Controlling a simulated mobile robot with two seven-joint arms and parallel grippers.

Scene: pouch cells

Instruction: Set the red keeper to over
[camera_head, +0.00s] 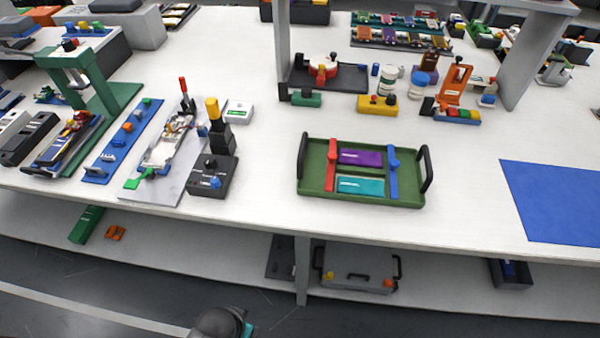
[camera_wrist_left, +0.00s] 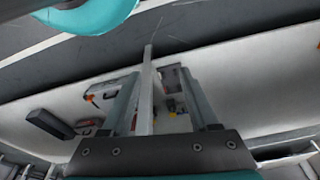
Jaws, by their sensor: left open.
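The green tray (camera_head: 410,199) with two black handles stands on the white table right of centre in the head view. The red keeper (camera_head: 332,166) is a narrow bar running front to back at the tray's left side, by the left ends of a purple pouch cell (camera_head: 360,157) and a teal pouch cell (camera_head: 360,186). I cannot tell whether it overlaps them. A blue keeper (camera_head: 392,172) with a raised knob lies at their right ends. My left gripper (camera_wrist_left: 158,75) is open and empty in the left wrist view, away from the tray. My right gripper is not in view.
A black control box (camera_head: 212,178) stands left of the tray; a blue mat (camera_head: 555,200) lies to its right. Behind are a yellow block (camera_head: 377,106) and a grey post (camera_head: 283,45). The table directly around the tray is clear. A grey case (camera_head: 355,272) sits on the lower shelf.

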